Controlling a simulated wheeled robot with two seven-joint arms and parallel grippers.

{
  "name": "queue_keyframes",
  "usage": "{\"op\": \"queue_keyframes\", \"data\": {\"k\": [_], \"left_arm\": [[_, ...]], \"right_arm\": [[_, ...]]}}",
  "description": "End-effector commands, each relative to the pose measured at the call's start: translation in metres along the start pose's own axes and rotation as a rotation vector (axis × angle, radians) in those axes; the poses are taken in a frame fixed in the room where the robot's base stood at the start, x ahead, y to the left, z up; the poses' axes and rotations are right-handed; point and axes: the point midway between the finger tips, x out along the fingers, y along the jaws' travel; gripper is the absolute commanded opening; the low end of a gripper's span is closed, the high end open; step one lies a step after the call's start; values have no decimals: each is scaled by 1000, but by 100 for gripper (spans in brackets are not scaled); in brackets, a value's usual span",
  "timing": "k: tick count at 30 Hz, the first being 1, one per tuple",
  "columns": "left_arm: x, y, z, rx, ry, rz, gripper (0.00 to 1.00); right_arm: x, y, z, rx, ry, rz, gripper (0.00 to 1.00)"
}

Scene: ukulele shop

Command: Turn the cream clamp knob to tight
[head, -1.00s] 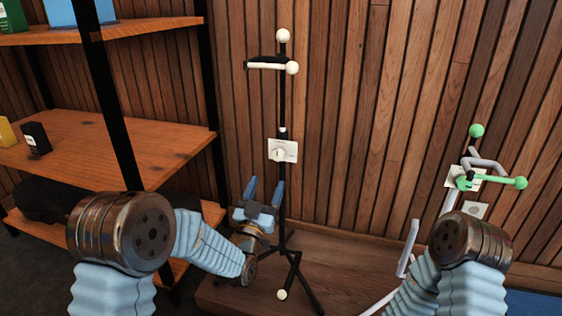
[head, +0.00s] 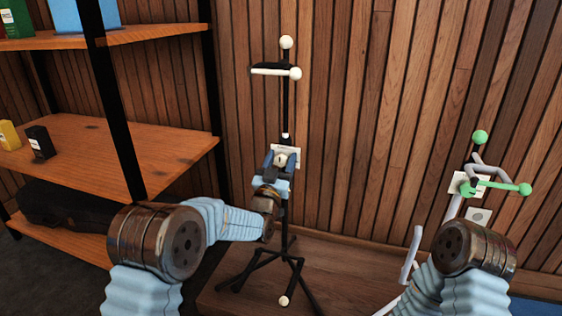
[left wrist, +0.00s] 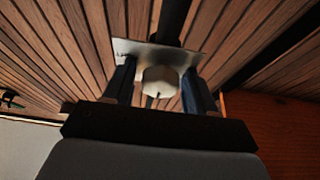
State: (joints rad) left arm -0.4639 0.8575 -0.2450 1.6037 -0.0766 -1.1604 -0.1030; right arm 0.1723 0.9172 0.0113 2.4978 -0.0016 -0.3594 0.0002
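The cream clamp knob (head: 281,160) sits on a pale plate (head: 291,151) on the black stand's pole (head: 286,105). In the left wrist view the knob (left wrist: 161,82) shows as a pale faceted piece with a dark mark on its lower face, in front of the plate (left wrist: 150,52). My left gripper (head: 281,161) is open, with one blue finger on each side of the knob. In the left wrist view gaps show between the knob and the fingers (left wrist: 158,88).
A second stand (head: 489,180), grey with green ends, is at the right. A wooden shelf unit (head: 150,160) with small boxes and a dark case (head: 65,203) is at the left. A slatted wall (head: 380,110) stands close behind the cream-tipped stand.

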Motion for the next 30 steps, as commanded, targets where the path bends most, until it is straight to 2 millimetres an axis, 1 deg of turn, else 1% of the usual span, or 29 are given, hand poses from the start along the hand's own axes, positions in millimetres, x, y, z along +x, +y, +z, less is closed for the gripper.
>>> {"op": "queue_keyframes", "data": {"k": [1, 6, 8, 9, 14, 19, 30], "left_arm": [[0, 0, 0, 0, 0, 0, 48], [0, 0, 0, 0, 0, 0, 22], [0, 0, 0, 0, 0, 0, 13], [0, 0, 0, 0, 0, 0, 10], [0, 0, 0, 11, 0, 5, 10], [0, 0, 0, 62, 0, 26, 10], [0, 0, 0, 304, 0, 126, 10]], "right_arm": [[0, 0, 0, 0, 0, 0, 59], [0, 0, 0, 0, 0, 0, 59], [0, 0, 0, 0, 0, 0, 59], [0, 0, 0, 0, 0, 0, 59], [0, 0, 0, 0, 0, 0, 59], [0, 0, 0, 0, 0, 0, 59], [0, 0, 0, 0, 0, 0, 59]]}}
